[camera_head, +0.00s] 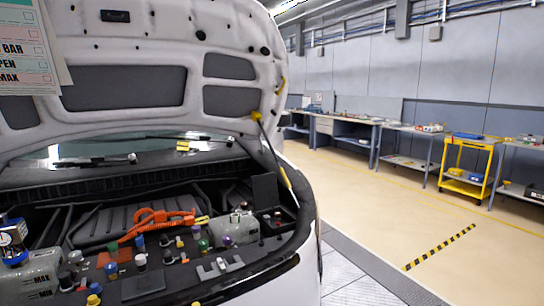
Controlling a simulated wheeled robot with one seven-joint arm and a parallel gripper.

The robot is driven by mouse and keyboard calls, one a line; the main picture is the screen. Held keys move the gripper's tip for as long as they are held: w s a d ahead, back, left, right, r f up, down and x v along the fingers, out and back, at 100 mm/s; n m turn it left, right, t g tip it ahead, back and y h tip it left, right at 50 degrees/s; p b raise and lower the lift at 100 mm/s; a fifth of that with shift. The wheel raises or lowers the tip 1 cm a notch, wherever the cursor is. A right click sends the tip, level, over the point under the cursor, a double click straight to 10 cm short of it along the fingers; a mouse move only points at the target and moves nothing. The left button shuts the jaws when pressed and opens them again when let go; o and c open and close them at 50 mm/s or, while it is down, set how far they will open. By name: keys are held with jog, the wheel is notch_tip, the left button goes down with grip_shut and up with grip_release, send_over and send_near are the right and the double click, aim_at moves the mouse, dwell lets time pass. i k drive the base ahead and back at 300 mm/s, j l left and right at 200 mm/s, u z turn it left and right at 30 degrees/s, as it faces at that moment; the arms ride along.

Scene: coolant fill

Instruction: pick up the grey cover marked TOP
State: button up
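I cannot make out any marking TOP in this view, so I cannot tell which part is the grey cover. In the open engine bay, a flat dark grey panel (143,284) lies near the front edge. A small panel with a light grey clip-like piece (221,266) lies to its right. An upright dark panel (265,190) stands at the bay's right side. My gripper is not in view.
The white hood (215,25) is propped open by a rod (273,150). Several coloured caps, orange cables (160,217) and a translucent tank (35,275) crowd the bay. A yellow cart (468,165) and workbenches stand far right. Floor right of the car is clear.

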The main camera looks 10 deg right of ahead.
aim_at(219, 267)
jog(key=i+j+u, duration=0.15)
jog(key=i+j, duration=0.25)
jog(key=i+j+u, duration=0.15)
jog(key=i+j, duration=0.2)
jog(key=i+j+u, duration=0.15)
jog(key=i+j, duration=0.15)
jog(key=i, duration=0.25)
jog(key=i+j+u, duration=0.15)
jog(key=i, duration=0.3)
jog(key=j, duration=0.1)
